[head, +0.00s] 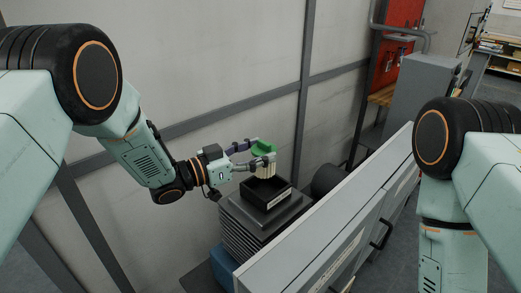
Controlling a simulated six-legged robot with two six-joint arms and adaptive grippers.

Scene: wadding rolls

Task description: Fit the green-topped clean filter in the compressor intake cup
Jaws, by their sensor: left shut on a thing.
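The clean filter (264,147) has a green top and a pale pleated body. My left gripper (257,157) is shut on it and holds it upright over the black square intake cup (278,201). The cup sits on top of the grey finned compressor (243,228). The filter's lower end overlaps the cup's opening in the head view. I cannot tell whether it is inside the cup or just above it. My right arm comes in at the right edge, but its gripper is outside the picture.
A long grey cabinet (330,215) with a dark handle runs close along the compressor's right side. A pale panelled wall (215,60) stands behind and to the left. A dark cylinder (327,180) lies just beyond the cup. A blue object (224,266) is low beside the compressor.

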